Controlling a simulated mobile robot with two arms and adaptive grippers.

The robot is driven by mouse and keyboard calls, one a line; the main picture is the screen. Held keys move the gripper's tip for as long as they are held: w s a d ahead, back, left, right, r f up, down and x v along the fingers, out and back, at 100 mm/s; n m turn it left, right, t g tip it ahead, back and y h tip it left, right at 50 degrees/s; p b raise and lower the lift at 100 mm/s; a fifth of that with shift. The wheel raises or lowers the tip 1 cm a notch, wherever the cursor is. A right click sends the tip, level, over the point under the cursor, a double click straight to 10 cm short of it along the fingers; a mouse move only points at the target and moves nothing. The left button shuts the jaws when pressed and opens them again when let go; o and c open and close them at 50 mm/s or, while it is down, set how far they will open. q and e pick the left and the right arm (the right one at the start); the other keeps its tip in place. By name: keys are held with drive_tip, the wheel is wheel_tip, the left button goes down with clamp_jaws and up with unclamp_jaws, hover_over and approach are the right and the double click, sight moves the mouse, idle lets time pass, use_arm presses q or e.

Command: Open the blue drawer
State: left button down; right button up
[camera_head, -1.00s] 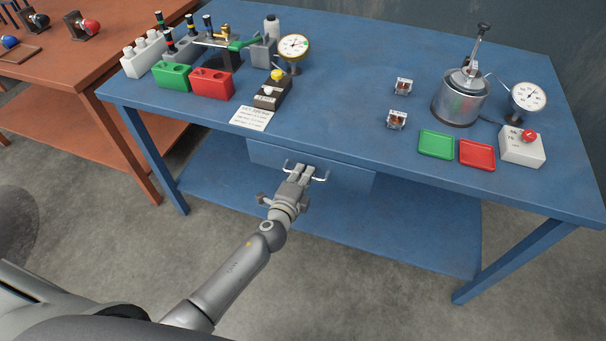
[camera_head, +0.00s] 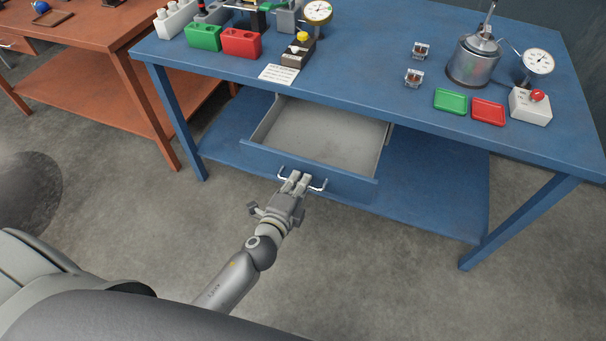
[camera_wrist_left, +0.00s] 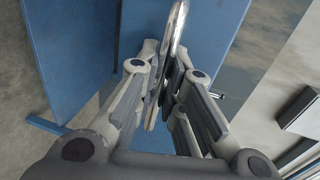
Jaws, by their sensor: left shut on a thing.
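The blue drawer (camera_head: 345,182) sits under the blue table top and is pulled well out toward me. Its grey inside (camera_head: 330,135) shows and looks empty. A silver bar handle (camera_head: 316,187) is on its front. My left gripper (camera_head: 296,181) is shut on the handle near its middle. In the left wrist view the handle (camera_wrist_left: 179,28) runs between the fingers of my left gripper (camera_wrist_left: 172,75). My right gripper is not in view.
The blue table (camera_head: 400,100) carries a green tray (camera_head: 450,101), a red tray (camera_head: 488,112), a metal pot (camera_head: 472,65) and a gauge (camera_head: 538,62). A lower blue shelf (camera_head: 430,210) lies beneath the drawer. An orange table (camera_head: 90,70) stands at the left.

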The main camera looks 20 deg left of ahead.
use_arm(q)
drive_tip(key=shift+v, duration=0.85)
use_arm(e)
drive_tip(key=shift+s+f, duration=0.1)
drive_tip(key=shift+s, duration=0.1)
use_arm(q)
drive_tip(key=shift+f, duration=0.2)
drive_tip(key=c, duration=1.8)
unclamp_jaws()
drive_tip(key=v, duration=1.2)
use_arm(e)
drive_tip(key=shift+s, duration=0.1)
